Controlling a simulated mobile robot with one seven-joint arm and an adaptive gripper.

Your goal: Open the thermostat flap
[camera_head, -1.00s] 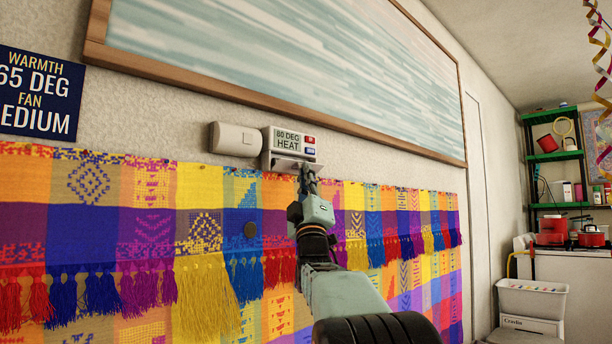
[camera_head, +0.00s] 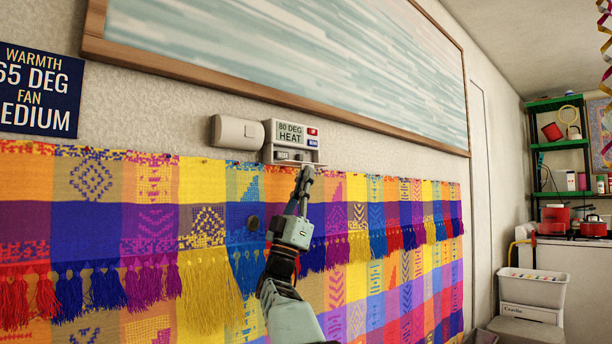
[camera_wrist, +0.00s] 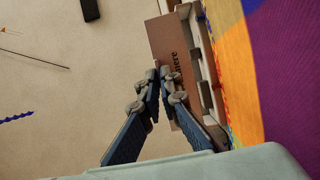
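The thermostat (camera_head: 292,132) is a pale box on the wall, its screen reading "80 DEG HEAT", with a red and a blue button to the right. Its lower front shows small dark markings in the head view. In the wrist view a brown flap panel (camera_wrist: 162,38) with partly hidden lettering stands out from the thermostat's housing (camera_wrist: 207,65), so the flap looks at least partly open. My gripper (camera_head: 306,172) is just below the thermostat's lower right. In the wrist view its fingertips (camera_wrist: 158,74) are together, overlapping the flap's edge; I cannot tell whether they touch it.
A white cylindrical fitting (camera_head: 237,132) is left of the thermostat. A fringed woven hanging (camera_head: 150,205) covers the wall below. A long framed picture (camera_head: 270,90) hangs above. A blue sign (camera_head: 38,92) is at far left. Shelves (camera_head: 560,145) stand far right.

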